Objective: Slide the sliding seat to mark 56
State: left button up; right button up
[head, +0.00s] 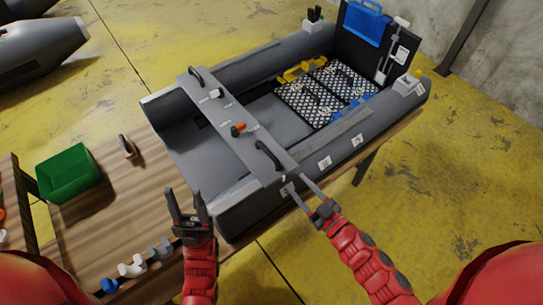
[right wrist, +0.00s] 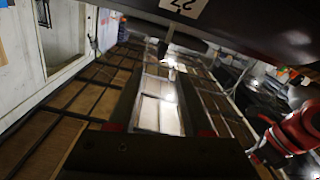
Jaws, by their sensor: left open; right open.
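The sliding seat (head: 228,118) is a long grey plank lying across the grey inflatable boat (head: 245,190). It has a black handle near each end and an orange knob (head: 238,128). White number labels (head: 325,163) run along the boat's near tube; their numbers are too small to read in the head view. A label reading 27 (right wrist: 183,6) shows upside down in the right wrist view. My right gripper (head: 303,188) is open at the seat's near end, by the near tube; contact cannot be told. My left gripper (head: 186,205) is open and empty, left of the near tube.
The boat rests on a wooden table (head: 140,200). A green bin (head: 68,173) and small clamp-like parts (head: 132,266) stand on the left. Black-and-white grid panels (head: 325,92) and a blue case (head: 366,22) are at the boat's far right end. Yellow floor lies around.

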aim_at(261, 145)
jog(key=p+x, duration=0.1)
jog(key=x, duration=1.3)
jog(key=shift+p, duration=0.4)
jog(key=shift+w+a, duration=0.45)
jog(key=shift+w, duration=0.05)
grip_shut()
